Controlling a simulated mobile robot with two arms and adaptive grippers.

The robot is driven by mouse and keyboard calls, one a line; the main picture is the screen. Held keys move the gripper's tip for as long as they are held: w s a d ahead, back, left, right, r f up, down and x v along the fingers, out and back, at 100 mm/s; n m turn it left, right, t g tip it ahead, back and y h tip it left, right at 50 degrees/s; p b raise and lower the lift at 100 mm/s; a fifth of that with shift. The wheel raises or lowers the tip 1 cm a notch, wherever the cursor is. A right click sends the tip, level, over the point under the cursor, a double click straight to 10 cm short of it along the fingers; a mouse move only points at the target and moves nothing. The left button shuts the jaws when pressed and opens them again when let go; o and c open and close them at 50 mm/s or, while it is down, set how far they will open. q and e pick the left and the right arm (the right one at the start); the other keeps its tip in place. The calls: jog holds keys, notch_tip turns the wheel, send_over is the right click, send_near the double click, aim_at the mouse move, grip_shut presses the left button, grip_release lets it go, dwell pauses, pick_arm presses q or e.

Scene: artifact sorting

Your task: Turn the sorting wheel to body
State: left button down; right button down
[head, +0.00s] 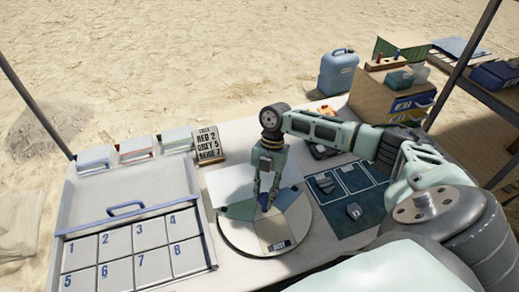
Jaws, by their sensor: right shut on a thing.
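My right gripper (265,206) points straight down over the middle of the wheel. Its fingers are shut on a small part of the wheel near the centre, mostly hidden between the fingertips. My left gripper is out of view.
A numbered tray (135,243) with a blue handle stands left of the wheel. A sign (207,144) reads "RED 2, GREY 5, BEIGE 7". A dark mat (352,222) with grey pieces lies to the right. A blue jerrycan (338,73) and boxes stand behind.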

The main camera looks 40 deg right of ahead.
jog(key=shift+w+a+r, duration=0.1)
jog(key=shift+w+r, duration=0.15)
jog(key=shift+w, duration=0.1)
jog(key=c, duration=1.6)
grip_release()
jog(key=shift+o, duration=0.3)
jog(key=shift+f, duration=0.15)
jog(key=shift+s, duration=0.1)
jog(key=v, duration=1.2)
jog(key=shift+s+f, duration=0.1)
